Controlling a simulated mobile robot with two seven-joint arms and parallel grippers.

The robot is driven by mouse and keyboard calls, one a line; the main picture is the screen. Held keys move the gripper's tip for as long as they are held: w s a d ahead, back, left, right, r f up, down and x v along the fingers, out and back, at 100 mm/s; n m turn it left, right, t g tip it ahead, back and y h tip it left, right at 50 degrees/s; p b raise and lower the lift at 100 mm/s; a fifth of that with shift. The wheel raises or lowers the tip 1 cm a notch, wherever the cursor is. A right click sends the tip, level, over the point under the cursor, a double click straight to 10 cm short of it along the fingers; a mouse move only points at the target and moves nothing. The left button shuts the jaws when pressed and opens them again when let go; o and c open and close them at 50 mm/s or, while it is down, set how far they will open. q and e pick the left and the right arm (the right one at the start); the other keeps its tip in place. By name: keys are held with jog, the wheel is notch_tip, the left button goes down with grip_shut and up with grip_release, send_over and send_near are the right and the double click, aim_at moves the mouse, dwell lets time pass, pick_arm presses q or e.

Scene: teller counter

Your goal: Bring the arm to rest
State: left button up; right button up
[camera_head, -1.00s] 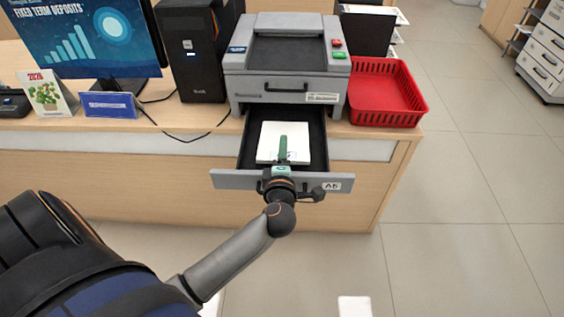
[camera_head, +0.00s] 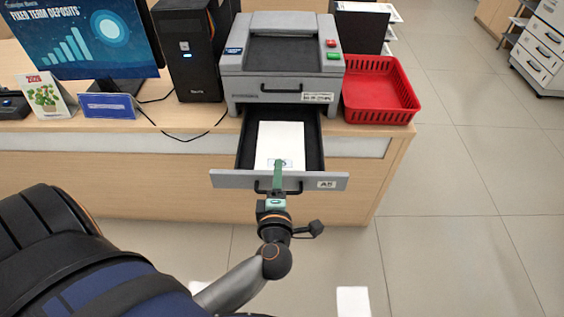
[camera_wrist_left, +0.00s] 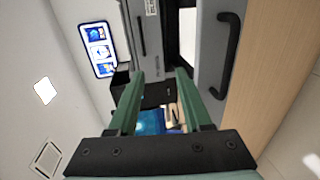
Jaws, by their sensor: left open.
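My left gripper (camera_head: 278,172) is in front of the printer's open drawer, its green fingers reaching over the drawer front. In the left wrist view its two green fingers (camera_wrist_left: 155,100) are spread apart with nothing held between them. The drawer (camera_head: 228,180) is pulled out and bears an A5 label. A white paper stack (camera_head: 281,140) lies flat in it. My right gripper is not in view.
The grey printer (camera_head: 283,60) stands on the wooden counter (camera_head: 215,115). A red basket (camera_head: 378,90) is right of it. A black computer tower (camera_head: 188,60), a monitor (camera_head: 85,38) and a blue sign (camera_head: 108,105) stand left.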

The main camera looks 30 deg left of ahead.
pick_arm(q)
jog(key=s+d+f+m+t+h, duration=0.1)
jog(key=s+d+m+t+h, duration=0.1)
jog(key=d+m+h, duration=0.55)
jog(key=s+d+f+m+t+h, duration=0.1)
jog(key=d+f+m+h, duration=0.2)
jog(key=m, duration=0.8)
jog(key=s+a+f+m+g, duration=0.1)
jog(key=s+f+m+g, duration=0.6)
jog(key=s+f, duration=0.3)
notch_tip(320, 180, down, 3)
jog(key=shift+s+a+r+m+g, duration=0.1)
jog(key=shift+s+a+m+g, duration=0.05)
jog(key=shift+a+m+g, duration=0.2)
